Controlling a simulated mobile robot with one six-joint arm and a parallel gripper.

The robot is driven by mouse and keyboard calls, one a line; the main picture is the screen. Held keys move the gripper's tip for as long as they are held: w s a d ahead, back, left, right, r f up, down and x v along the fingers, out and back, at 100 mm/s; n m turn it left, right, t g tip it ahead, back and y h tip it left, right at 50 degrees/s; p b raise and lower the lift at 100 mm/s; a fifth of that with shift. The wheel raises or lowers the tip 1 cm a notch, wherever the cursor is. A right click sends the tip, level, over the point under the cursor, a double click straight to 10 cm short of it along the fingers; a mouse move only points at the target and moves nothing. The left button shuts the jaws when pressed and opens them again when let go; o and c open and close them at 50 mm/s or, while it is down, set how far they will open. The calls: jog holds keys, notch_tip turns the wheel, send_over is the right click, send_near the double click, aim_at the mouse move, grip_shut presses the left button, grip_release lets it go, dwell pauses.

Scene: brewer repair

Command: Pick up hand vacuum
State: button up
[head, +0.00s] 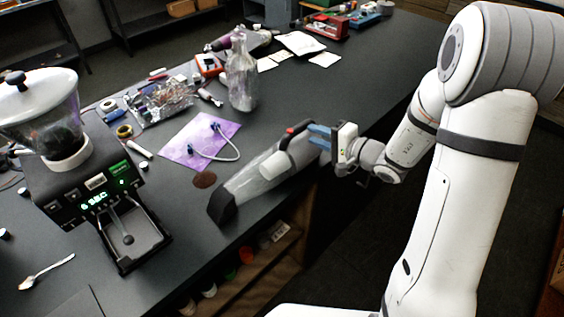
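The hand vacuum (262,172) lies on the dark tabletop near its front edge. It has a clear grey body, a dark nozzle pointing to the lower left and a red mark near its rear end. My gripper (318,137), with blue fingers, is at the rear end of the vacuum, coming from the right. The fingers overlap the vacuum's rear in this view. I cannot tell whether they touch it, or how wide apart they are.
A coffee grinder (66,160) with a lit display stands at the left. A brown patch of grounds (205,179), a purple sheet (190,149) with a white tube and a glass bottle (242,78) are behind the vacuum. The table (370,75) is clear at the right. Shelves sit below the front edge.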

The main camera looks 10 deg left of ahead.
aim_at(302, 130)
jog(key=p+x, duration=0.2)
jog(key=x, duration=0.4)
jog(key=shift+s+a+p, duration=0.1)
jog(key=shift+a+p, duration=0.1)
jog(key=shift+p, duration=0.2)
jog(key=shift+c, duration=0.3)
grip_shut()
jog(key=shift+r, duration=0.15)
